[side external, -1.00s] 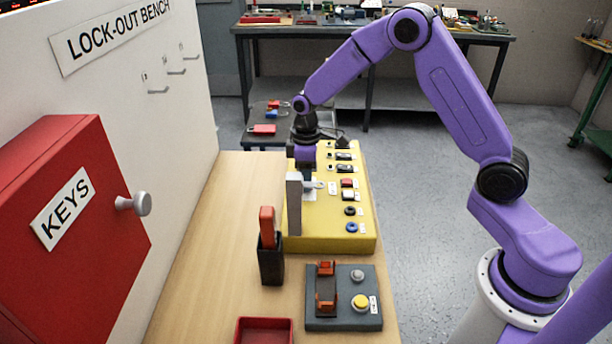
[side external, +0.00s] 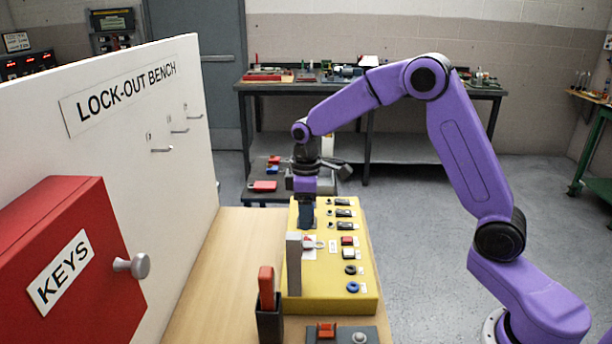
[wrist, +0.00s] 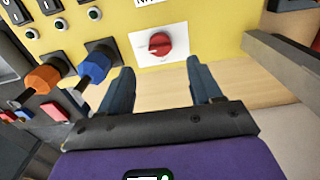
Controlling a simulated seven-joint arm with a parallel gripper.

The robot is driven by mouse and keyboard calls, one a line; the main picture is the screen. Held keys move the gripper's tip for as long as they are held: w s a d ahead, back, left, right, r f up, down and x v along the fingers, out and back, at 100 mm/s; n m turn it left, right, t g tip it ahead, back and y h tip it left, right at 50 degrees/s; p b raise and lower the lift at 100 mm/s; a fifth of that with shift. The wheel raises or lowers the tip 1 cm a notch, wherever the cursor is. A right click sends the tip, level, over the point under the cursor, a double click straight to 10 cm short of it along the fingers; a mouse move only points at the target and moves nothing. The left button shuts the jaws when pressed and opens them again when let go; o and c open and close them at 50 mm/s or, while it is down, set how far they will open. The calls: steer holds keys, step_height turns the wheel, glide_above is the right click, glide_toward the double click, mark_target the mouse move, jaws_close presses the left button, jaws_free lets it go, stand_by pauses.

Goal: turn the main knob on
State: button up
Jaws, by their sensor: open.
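The red round knob (side external: 308,241) sits on a white plate on the yellow panel (side external: 330,285). In the wrist view the red knob (wrist: 160,44) shows whole, with a dark mark on its face; I cannot tell which setting it is at. My gripper (side external: 306,222) is on the far side of the knob and apart from it. In the wrist view my gripper (wrist: 159,66) has its two fingers spread wide, with nothing between them. The knob lies just beyond the fingertips.
A grey upright post (side external: 294,265) stands close to the knob at the panel's left edge. A red-handled black holder (side external: 267,300) is nearer the camera. Orange (wrist: 43,77) and blue (wrist: 94,67) pieces sit left of my fingers. The wooden bench (side external: 225,265) is clear on the left.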

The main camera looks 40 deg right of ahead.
step_height(320, 180, up, 10)
steer(key=shift+r, duration=0.25)
stand_by(0.3)
steer(key=s+a+f+n, duration=0.1)
steer(key=s+a, duration=0.2)
steer(key=s, duration=0.9)
steer(key=s+a+f+n, duration=0.2)
steer(key=s+a, duration=0.1)
steer(key=s, duration=1)
steer(key=s+d+f, duration=0.2)
steer(key=s+d, duration=0.2)
steer(key=s, duration=0.5)
steer(key=shift+s+f+n, duration=0.3)
steer(key=shift+n, duration=0.1)
steer(key=shift+d, duration=0.1)
